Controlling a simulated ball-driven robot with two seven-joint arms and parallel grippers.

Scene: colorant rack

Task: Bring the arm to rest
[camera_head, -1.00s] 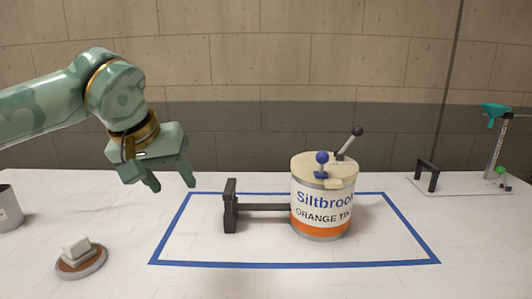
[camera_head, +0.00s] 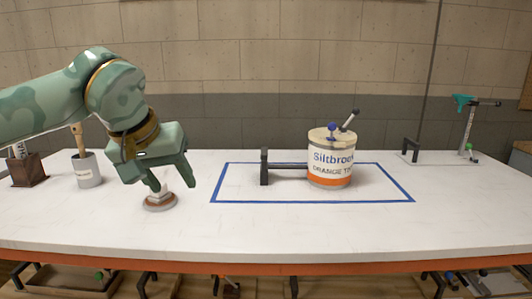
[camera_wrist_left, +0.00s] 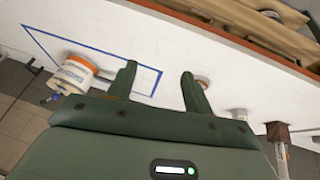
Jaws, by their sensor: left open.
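My left gripper (camera_head: 172,187) is open and empty, raised at the left of the head view. Its two fingers (camera_wrist_left: 161,82) show apart in the left wrist view, with nothing between them but the table behind. The colorant can (camera_head: 329,165), labelled "Siltbrook Orange", stands upright inside the blue taped rectangle (camera_head: 311,202), well to the right of the gripper. It also shows in the left wrist view (camera_wrist_left: 71,75). My right gripper is in neither view.
A grey pot (camera_head: 87,172) and a brown box (camera_head: 27,171) stand at the left. A black bracket (camera_head: 264,168) is beside the can. A teal-topped stand (camera_head: 468,127) is at the right. The front table is clear.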

